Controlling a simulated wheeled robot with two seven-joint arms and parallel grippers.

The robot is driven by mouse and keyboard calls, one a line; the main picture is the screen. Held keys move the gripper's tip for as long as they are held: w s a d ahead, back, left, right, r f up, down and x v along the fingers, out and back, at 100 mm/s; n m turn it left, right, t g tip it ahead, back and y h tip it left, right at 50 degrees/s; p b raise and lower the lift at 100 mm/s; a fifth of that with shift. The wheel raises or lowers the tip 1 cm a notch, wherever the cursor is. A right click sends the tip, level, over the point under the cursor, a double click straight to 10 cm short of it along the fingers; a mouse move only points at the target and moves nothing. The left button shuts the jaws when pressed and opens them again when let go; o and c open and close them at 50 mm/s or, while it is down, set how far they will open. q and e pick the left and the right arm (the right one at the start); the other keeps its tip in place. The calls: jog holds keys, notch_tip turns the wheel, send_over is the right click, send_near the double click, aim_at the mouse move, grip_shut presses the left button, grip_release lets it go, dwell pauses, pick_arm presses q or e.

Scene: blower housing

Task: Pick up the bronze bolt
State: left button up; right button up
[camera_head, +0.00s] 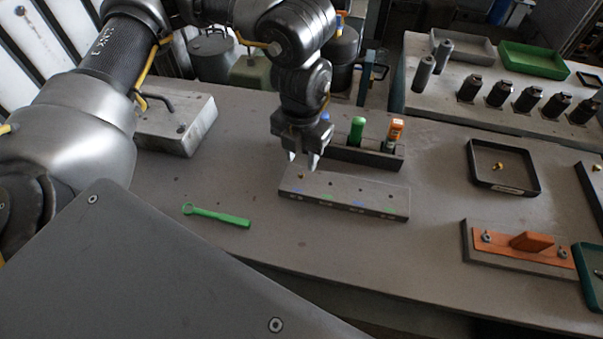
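My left gripper (303,160) points down, open, its two fingertips apart with nothing visible between them. It hangs above the left end of a grey block (350,191) that has a row of holes and coloured marks. My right gripper is not in view.
A dark rack (370,157) with green and orange-topped items stands right behind the block. A green wrench (218,215) lies at the left front. An orange plate with a handle (530,241) sits at the right. The table between wrench and block is clear.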

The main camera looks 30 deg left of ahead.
aim_at(300, 174)
pick_arm(q)
jog(key=f, duration=0.2)
jog(key=f+p, duration=0.1)
jog(key=f, duration=0.1)
jog(key=shift+a+f, duration=0.2)
jog(key=shift+f, duration=0.25)
jog(key=shift+f, duration=0.25)
dwell(0.3)
jog(key=c, duration=0.8)
